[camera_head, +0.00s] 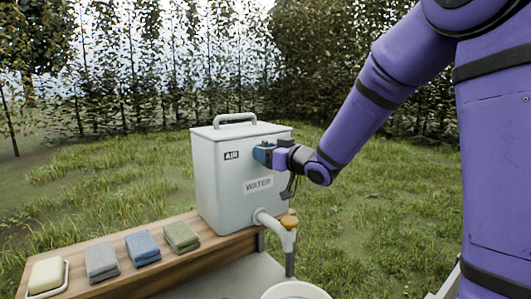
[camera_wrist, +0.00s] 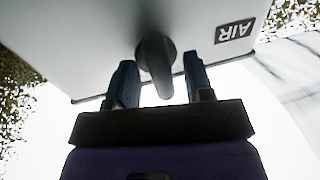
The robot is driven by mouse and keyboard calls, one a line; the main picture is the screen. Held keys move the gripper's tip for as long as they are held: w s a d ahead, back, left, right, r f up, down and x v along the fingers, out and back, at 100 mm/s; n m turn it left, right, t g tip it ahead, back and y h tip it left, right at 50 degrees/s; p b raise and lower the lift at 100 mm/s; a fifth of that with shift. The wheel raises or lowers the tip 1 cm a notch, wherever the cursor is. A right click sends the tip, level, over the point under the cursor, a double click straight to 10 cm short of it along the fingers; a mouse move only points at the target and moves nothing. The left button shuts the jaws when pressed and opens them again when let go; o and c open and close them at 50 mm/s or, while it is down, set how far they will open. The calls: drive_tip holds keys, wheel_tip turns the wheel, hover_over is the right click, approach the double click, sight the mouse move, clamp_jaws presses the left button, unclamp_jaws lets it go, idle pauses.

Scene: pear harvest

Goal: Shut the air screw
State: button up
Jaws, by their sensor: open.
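The white water tank (camera_head: 210,165) stands on a wooden bench, with an "AIR" label (camera_head: 231,155) and a "WATER" label on its side. My gripper (camera_head: 262,153) is at the tank's side, to the right of the AIR label. In the wrist view the air screw (camera_wrist: 156,62) is a dark knob with a lever on the tank wall. My gripper's two fingers (camera_wrist: 160,85) are open on either side of it, with gaps visible. In the head view my gripper hides the screw.
A tap (camera_head: 275,222) with an orange-brown knob sticks out below the WATER label, above a white basin (camera_head: 296,291). Folded cloths (camera_head: 142,247) and a soap dish (camera_head: 47,277) lie on the bench (camera_head: 205,250). Grass and a row of trees lie behind.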

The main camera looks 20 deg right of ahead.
drive_tip(key=shift+w+a, duration=0.2)
drive_tip(key=shift+w, duration=0.05)
clamp_jaws()
